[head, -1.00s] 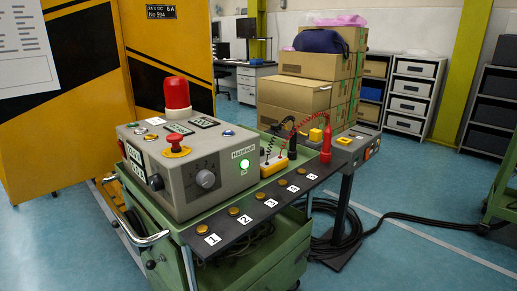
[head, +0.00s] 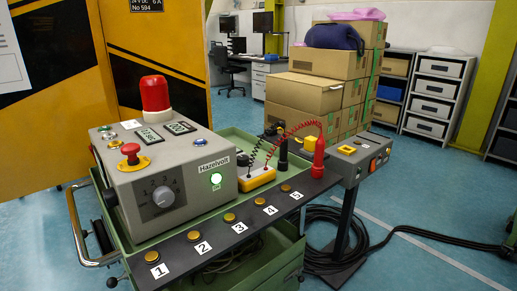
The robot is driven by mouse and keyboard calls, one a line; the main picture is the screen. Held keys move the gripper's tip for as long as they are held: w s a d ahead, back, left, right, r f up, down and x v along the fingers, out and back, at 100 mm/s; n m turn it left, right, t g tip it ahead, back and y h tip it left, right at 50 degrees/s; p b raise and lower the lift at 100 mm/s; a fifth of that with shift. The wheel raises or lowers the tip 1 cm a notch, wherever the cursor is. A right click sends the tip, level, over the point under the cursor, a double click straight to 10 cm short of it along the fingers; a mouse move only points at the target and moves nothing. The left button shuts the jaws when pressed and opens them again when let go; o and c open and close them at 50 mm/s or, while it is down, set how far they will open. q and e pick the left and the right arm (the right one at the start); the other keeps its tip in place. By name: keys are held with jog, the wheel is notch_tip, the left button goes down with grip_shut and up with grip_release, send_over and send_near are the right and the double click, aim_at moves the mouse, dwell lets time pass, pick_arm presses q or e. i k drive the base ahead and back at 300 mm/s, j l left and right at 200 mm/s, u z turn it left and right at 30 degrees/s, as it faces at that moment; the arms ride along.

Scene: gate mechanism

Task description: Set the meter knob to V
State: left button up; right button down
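A small yellow meter (head: 257,179) lies on the green cart, just right of the grey Hazelvolt box (head: 178,176). Its knob and markings are too small to make out. A coiled black lead and a coiled red lead (head: 300,127) run from it to an upright black probe (head: 283,154) and an upright red probe (head: 319,158) beside it. A separate numbered dial (head: 163,196) is on the front of the grey box. Neither of my grippers is in view.
The cart's front ledge (head: 215,231) carries several numbered brass buttons. A grey control box (head: 360,160) on a post stands to the right. Black cable (head: 420,234) lies on the floor. Cardboard boxes (head: 308,93) are stacked behind.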

aim_at(242, 160)
jog(key=i+l, duration=0.2)
jog(key=l, duration=0.15)
jog(key=i+l, duration=0.45)
jog(key=l, duration=0.25)
jog(key=u, duration=0.05)
